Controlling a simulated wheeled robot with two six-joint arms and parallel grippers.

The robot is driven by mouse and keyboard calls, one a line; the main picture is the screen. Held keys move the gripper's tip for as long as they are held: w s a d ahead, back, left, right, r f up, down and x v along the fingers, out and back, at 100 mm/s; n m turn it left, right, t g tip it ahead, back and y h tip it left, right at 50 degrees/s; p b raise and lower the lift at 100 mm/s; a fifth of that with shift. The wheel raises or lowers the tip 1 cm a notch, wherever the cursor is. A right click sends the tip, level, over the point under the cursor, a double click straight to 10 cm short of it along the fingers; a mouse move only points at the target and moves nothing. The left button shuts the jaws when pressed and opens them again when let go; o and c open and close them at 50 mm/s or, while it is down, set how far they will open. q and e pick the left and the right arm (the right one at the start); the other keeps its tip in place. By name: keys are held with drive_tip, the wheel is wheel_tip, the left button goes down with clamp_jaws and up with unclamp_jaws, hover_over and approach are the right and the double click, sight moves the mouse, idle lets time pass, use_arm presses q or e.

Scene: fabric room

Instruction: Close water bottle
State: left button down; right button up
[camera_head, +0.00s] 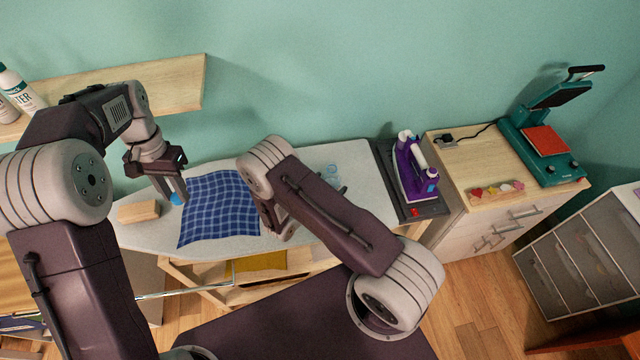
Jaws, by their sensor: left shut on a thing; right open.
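My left gripper (174,192) points down at the left part of the ironing board, beside the blue checked cloth. It is shut on a small blue thing (177,200), which looks like a bottle cap. A clear, pale blue object (331,173), which may be the water bottle, is on the board to the right, behind my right arm. Its lower part is hidden, so I cannot tell its full shape. My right gripper (279,225) is open over the board, right of the cloth. It is largely hidden by its own arm and no held thing shows.
The ironing board (325,150) carries a blue checked cloth (220,208) and a wooden block (138,212). A purple iron (413,172) stands at its right end. A wooden shelf (180,85) with white bottles overhangs at upper left. A cabinet with a heat press (545,140) stands right.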

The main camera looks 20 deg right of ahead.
use_arm(q)
drive_tip(key=shift+a, duration=0.1)
use_arm(e)
drive_tip(key=shift+a, duration=0.1)
use_arm(q)
drive_tip(key=shift+r, duration=0.15)
drive_tip(key=shift+r+p, duration=0.85)
drive_tip(key=shift+p, duration=0.15)
use_arm(e)
drive_tip(key=x, duration=0.5)
drive_tip(key=shift+s+f, duration=0.2)
drive_tip(key=shift+f, duration=0.25)
clamp_jaws()
